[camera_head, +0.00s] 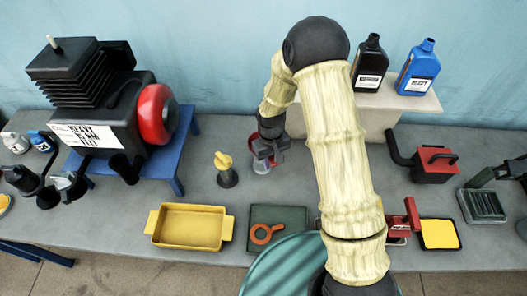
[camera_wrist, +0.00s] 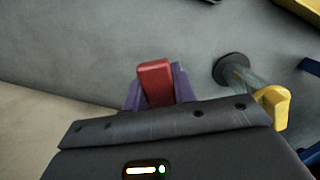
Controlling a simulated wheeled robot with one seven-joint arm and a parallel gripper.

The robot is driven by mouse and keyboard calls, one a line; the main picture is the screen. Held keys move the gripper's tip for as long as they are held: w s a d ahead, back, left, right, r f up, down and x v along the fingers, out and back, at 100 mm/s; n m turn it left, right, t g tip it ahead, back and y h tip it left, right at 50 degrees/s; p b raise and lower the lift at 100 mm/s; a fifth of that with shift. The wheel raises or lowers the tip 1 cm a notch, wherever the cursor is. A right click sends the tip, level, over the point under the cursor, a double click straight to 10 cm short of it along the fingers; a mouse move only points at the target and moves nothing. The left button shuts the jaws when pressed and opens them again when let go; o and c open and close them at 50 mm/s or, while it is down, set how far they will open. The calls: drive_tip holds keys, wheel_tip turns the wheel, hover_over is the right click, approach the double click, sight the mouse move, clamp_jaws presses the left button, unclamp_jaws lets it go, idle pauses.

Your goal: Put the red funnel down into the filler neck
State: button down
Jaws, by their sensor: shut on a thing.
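My gripper (camera_head: 266,152) is over the middle of the bench, to the right of the engine. In the wrist view its purple fingers (camera_wrist: 158,90) are shut on a red block-like part (camera_wrist: 155,82), which I take to be part of the red funnel. In the head view only a little red shows at the fingers, above a small pale round shape (camera_head: 261,167); the funnel's cone and spout cannot be made out. A black upright tube (camera_head: 125,168) stands at the front of the engine (camera_head: 95,110); I cannot tell whether it is the filler neck.
A yellow-topped post on a black base (camera_head: 226,170) stands close left of my gripper. The engine sits on a blue stand (camera_head: 180,150). A yellow tray (camera_head: 190,227) lies in front. Black (camera_head: 370,65) and blue (camera_head: 418,68) bottles stand on a raised shelf behind my arm.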

idle(0.3)
drive_tip(key=shift+r+p, duration=2.6)
drive_tip(key=shift+r, duration=1)
